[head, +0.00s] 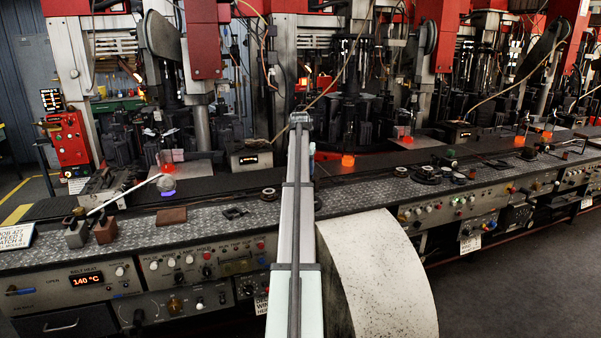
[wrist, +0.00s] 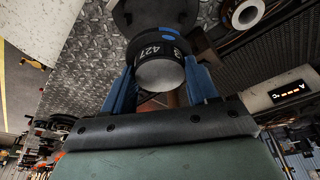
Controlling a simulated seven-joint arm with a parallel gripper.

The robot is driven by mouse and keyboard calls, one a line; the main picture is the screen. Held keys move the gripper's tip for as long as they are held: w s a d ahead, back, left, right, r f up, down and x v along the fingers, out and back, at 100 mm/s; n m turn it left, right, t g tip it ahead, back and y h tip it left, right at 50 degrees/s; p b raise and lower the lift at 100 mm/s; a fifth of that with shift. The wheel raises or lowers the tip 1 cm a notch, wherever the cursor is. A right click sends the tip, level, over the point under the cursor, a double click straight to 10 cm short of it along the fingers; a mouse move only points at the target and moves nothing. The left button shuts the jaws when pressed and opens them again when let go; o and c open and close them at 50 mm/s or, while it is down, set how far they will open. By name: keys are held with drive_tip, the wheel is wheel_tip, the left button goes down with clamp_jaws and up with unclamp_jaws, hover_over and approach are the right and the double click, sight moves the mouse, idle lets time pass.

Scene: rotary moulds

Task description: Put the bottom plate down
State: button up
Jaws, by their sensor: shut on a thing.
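The bottom plate, as I take it, is a short dark round piece (wrist: 161,72) with a pale grey end face and "427" on its dark side. In the wrist view my gripper (wrist: 162,82) has blue fingers on both sides of it and is shut on it. A dark angular plate (wrist: 128,18) on the metal bench lies beyond the piece; I cannot tell whether the two touch. In the head view my gripper (head: 300,119) is at the far end of my arm, over the back of the bench. The held piece is hidden there.
The tread-plate bench (head: 230,222) carries a brown block (head: 171,215) and a dark flat fitting (head: 234,212) left of my arm, and several rings (head: 425,174) to the right. Red-framed machines (head: 205,40) with glowing orange moulds (head: 348,160) stand behind a dark belt.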

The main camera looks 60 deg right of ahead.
drive_tip(key=shift+w+a, duration=0.2)
drive_tip(key=shift+w, duration=0.2)
drive_tip(key=shift+w+a+f, duration=1.4)
drive_tip(key=shift+w+a, duration=1.75)
drive_tip(key=shift+a, duration=2.7)
drive_tip(key=shift+f, duration=4.75)
drive_tip(key=shift+f, duration=0.1)
drive_tip(key=o, duration=1.3)
drive_tip(key=v, duration=1.2)
